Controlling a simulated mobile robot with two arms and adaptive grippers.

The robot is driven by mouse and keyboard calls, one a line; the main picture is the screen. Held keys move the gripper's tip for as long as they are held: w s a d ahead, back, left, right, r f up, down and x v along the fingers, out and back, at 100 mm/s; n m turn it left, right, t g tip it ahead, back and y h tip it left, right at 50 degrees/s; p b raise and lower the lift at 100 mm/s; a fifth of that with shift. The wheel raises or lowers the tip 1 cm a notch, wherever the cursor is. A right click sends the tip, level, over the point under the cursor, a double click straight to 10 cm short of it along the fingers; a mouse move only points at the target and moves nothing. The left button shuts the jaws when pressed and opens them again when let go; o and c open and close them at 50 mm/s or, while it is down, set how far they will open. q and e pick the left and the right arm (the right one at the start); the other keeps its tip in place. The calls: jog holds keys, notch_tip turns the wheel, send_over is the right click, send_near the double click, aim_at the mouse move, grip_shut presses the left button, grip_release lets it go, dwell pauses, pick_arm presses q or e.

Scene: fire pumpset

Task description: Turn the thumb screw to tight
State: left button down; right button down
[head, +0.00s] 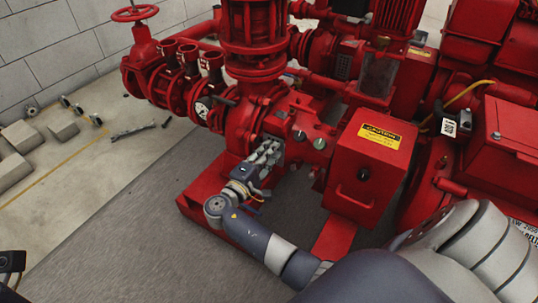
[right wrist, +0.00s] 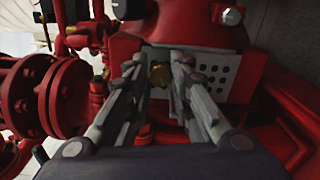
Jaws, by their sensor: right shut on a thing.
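How far the screw is turned cannot be told. A dark part of my left arm (head: 12,262) shows at the lower left edge; its fingers cannot be made out.
A red box with a yellow caution label (head: 380,135) stands close to the right of my right gripper. Red flanged pipes (right wrist: 55,95) lie left in the wrist view. Grey blocks (head: 22,136) and loose tools (head: 133,132) lie on the floor at left.

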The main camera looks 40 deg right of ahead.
jog(key=shift+m, duration=0.6)
jog(key=c, duration=1.4)
grip_release()
jog(key=v, duration=1.2)
